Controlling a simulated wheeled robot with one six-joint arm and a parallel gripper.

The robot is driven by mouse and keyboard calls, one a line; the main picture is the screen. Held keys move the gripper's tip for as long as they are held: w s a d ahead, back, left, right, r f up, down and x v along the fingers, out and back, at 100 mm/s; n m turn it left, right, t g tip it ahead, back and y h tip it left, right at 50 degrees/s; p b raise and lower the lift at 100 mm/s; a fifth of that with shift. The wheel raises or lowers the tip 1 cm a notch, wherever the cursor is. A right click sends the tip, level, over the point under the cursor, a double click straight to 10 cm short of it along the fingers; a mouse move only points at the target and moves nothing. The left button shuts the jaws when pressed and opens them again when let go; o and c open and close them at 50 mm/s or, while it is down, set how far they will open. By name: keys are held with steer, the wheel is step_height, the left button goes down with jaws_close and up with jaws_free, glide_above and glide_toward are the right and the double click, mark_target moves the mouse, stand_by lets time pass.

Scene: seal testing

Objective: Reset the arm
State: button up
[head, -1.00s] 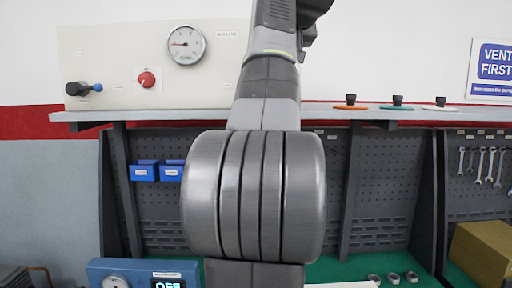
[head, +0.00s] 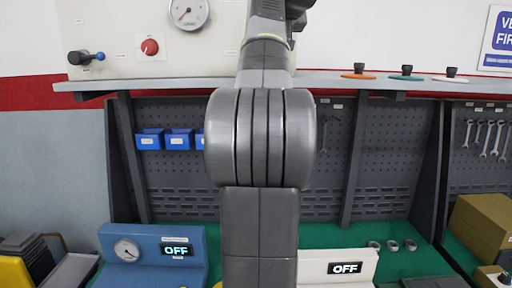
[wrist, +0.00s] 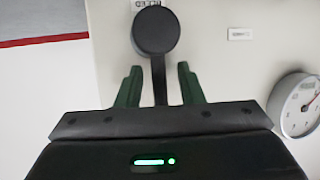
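My gripper (wrist: 159,88) has two green fingers that stand apart, one on each side of a dark stem, with a gap on both sides. The stem ends in a round black knob (wrist: 156,31) just past the fingertips, in front of a beige panel (wrist: 230,75). In the head view my arm rises through the middle and leaves the top edge; the gripper is out of that view.
A pressure gauge (wrist: 299,104) is at the right in the wrist view. In the head view, a black lever (head: 80,57) and red knob (head: 149,47) are on the panel. A shelf (head: 330,80) runs below it. A blue gauge box (head: 150,262) and white box (head: 338,283) stand on the green bench.

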steer(key=b+v, duration=0.1)
steer(key=v, duration=1.2)
steer(key=p+x, duration=0.1)
steer(key=x, duration=1.2)
steer(key=shift+w, duration=0.25)
steer(key=shift+a, duration=0.2)
steer(key=shift+s+a+n+h, duration=0.35)
steer(key=shift+n+h, duration=0.15)
steer(key=shift+n, duration=0.1)
steer(key=shift+w, duration=0.15)
